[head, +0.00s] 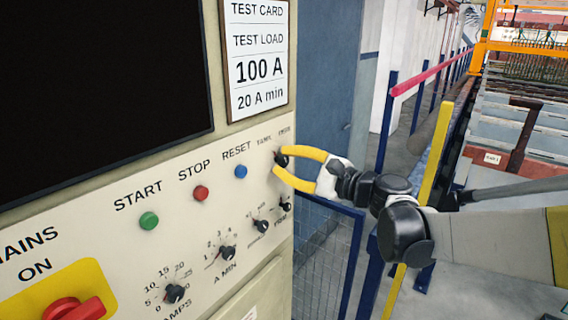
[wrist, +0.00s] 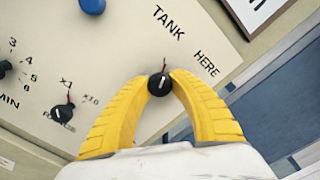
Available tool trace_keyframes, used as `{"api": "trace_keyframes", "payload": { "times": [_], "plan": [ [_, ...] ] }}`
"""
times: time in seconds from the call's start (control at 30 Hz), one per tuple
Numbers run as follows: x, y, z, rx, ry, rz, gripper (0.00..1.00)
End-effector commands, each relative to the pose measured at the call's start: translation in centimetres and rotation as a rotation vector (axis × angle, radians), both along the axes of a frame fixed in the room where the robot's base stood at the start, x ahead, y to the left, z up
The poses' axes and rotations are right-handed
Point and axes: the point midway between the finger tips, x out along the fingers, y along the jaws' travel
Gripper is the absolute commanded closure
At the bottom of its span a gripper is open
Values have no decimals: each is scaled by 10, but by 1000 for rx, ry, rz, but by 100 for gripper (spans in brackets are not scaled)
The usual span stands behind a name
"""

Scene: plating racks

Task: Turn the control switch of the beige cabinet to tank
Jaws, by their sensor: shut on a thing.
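The beige cabinet (head: 130,190) fills the left of the head view. A small reddish tip at the knob's top edge points up the wrist picture, more toward TANK than HERE. My gripper (wrist: 160,78), with yellow fingers, is shut on the switch, one fingertip on each side. In the head view my gripper (head: 279,161) meets the panel's right edge, and the fingertips partly hide the switch (head: 282,158).
Green START (head: 149,220), red STOP (head: 201,193) and blue RESET (head: 240,171) buttons lie left of the switch. Several other black knobs sit below, including one (wrist: 65,112) near the left finger. A blue mesh fence (head: 325,255) stands right of the cabinet.

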Motion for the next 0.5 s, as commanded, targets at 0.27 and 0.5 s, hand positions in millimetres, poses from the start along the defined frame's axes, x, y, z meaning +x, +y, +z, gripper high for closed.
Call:
{"api": "trace_keyframes", "payload": {
  "times": [0.27, 0.5],
  "plan": [
    [0, 0, 0, -66, -82, 0, 100],
    [0, 0, 0, -83, -104, 0, 100]
  ]
}}
